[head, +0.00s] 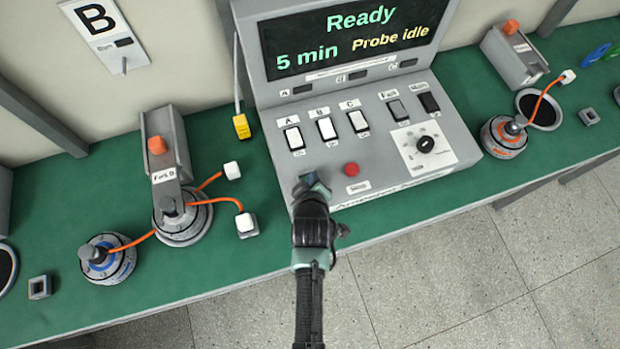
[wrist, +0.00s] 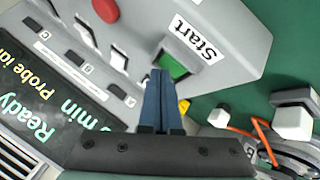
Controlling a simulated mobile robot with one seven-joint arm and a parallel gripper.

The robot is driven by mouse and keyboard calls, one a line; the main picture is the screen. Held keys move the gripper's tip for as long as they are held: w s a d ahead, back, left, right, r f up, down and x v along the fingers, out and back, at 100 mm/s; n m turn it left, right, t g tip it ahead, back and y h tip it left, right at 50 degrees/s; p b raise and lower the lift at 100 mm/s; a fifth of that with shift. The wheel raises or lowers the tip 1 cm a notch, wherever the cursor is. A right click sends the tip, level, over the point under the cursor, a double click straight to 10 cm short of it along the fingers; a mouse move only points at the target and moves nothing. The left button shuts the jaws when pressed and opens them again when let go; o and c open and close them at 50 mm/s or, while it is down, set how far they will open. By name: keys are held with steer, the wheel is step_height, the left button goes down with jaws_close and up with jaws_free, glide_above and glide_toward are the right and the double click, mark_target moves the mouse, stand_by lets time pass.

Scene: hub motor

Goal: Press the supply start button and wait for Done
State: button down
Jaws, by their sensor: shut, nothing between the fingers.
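The green start button (wrist: 173,66) sits in a recess on the sloped console, beside a "Start" label (wrist: 197,42), in the wrist view. My gripper is shut and empty; its blue-grey fingertips (wrist: 160,74) overlap the button's edge in that view. I cannot tell whether they touch it. In the head view my gripper (head: 311,183) is over the console's lower left front, and it hides the button there. The console screen (head: 348,38) reads "Ready", "5 min" and "Probe idle".
A red button (head: 351,169) lies just right of my gripper. White switches (head: 326,129), dark switches (head: 397,110) and a black knob (head: 425,144) are on the same panel. Motors with orange cables (head: 182,219) stand left on the green bench (head: 290,262); another motor (head: 505,137) stands right.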

steer(key=shift+f+b, duration=0.35)
steer(key=shift+f, duration=0.1)
stand_by(0.5)
steer(key=shift+r+p, duration=0.85)
steer(key=shift+r, duration=0.05)
steer(key=shift+r, duration=0.1)
step_height(320, 180, up, 5)
steer(key=p, duration=0.4)
steer(key=shift+p, duration=0.4)
